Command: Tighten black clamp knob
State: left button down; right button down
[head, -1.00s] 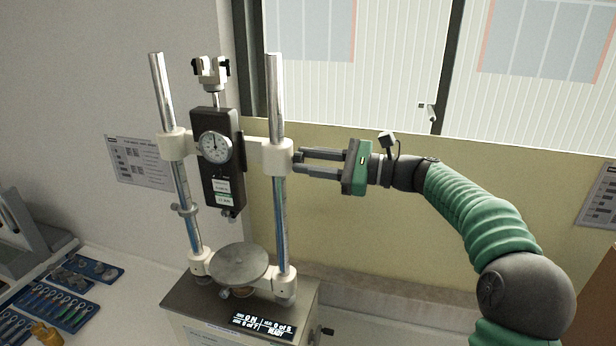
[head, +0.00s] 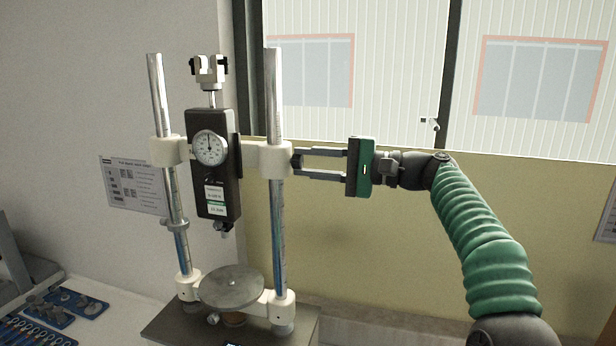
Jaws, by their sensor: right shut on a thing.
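The tester's gauge block (head: 217,190) with a round dial hangs on a white crosshead between two upright steel columns. The white clamp collar (head: 277,160) rides on the right column. My right gripper (head: 299,162) reaches in from the right, level with this collar. Its two grey fingertips are at the collar's right side, shut on the black clamp knob there. The knob is almost wholly hidden by the fingertips. My left gripper is not in view.
A round metal plate (head: 231,287) sits low between the columns on the tester's dark base (head: 160,325). A blue tool tray (head: 75,305) lies at the lower left. A wall and window stand behind; space right of the tester is free except for my arm.

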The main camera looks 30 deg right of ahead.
jog(key=n, duration=0.1)
jog(key=n+b, duration=0.2)
jog(key=shift+f+n, duration=0.25)
jog(key=shift+n, duration=0.15)
jog(key=n+b, duration=0.1)
jog(key=n, duration=0.2)
jog(key=shift+r+n, duration=0.1)
jog(key=shift+n, duration=0.2)
jog(key=n+b, duration=0.1)
jog(key=n, duration=0.2)
jog(key=shift+n, duration=0.3)
jog(key=n+b, duration=0.1)
jog(key=n, duration=0.3)
jog(key=shift+r+n, duration=0.1)
jog(key=shift+n, duration=0.3)
jog(key=c, duration=1.1)
grip_release()
jog(key=shift+d, duration=0.1)
